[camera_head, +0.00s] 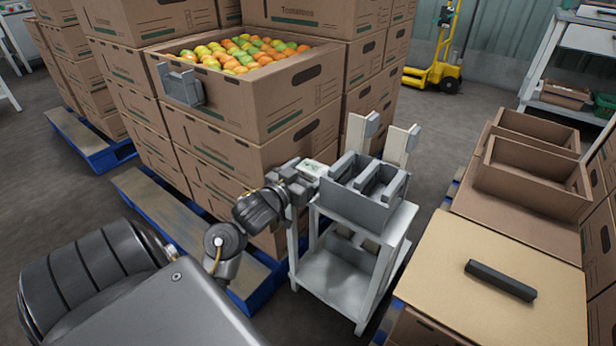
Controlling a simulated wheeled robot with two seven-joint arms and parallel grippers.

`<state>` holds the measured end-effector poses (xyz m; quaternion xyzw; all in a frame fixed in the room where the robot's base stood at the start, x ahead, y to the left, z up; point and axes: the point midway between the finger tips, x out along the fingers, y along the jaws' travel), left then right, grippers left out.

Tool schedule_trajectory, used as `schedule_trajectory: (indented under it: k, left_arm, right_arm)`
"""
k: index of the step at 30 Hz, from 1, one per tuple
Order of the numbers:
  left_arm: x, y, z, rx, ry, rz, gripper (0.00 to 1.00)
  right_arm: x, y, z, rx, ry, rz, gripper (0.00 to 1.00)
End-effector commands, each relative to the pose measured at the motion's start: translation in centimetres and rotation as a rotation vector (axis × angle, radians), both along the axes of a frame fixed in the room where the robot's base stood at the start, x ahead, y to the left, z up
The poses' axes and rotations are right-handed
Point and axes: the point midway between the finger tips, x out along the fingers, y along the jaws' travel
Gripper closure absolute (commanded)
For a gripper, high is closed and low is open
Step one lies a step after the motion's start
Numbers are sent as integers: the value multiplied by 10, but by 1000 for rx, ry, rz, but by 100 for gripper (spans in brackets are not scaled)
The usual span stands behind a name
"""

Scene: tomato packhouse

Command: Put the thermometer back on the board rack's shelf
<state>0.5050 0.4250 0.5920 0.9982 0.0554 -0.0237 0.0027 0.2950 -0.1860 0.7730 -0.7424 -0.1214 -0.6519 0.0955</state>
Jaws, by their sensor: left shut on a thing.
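My left gripper (304,178) reaches in from the left, shut, close to the left side of the grey slotted rack (360,206). At its fingertips is a small pale piece with a green mark (315,167), apparently the thermometer; the gripper hides part of it. I cannot tell whether this piece touches the rack. The rack stands on a white stand with a lower shelf (338,283), which looks bare. My right gripper is not in view.
Stacked cartons stand left and behind; the top one (235,115) holds tomatoes and has a grey bracket (181,84) on its side. At right are open cartons (530,170) and a closed carton (450,265) with a dark bar (500,281) on it. A yellow pallet truck (436,75) stands behind.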

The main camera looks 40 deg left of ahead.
Motion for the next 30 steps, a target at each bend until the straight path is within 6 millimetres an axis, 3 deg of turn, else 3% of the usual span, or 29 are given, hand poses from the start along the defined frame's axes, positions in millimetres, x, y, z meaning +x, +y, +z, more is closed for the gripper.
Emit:
schedule_trajectory:
  k: [14,15,16,26,30]
  left_arm:
    - [0,0,-8,1,-2,1,54]
    - [0,0,-7,2,-2,1,15]
    - [0,0,-7,2,-1,1,11]
    - [0,0,-3,2,-3,0,11]
    - [-16,-1,-2,2,2,2,11]
  right_arm:
    - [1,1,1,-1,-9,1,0]
    - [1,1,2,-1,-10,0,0]
    - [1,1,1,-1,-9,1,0]
    - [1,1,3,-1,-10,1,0]
    - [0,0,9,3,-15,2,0]
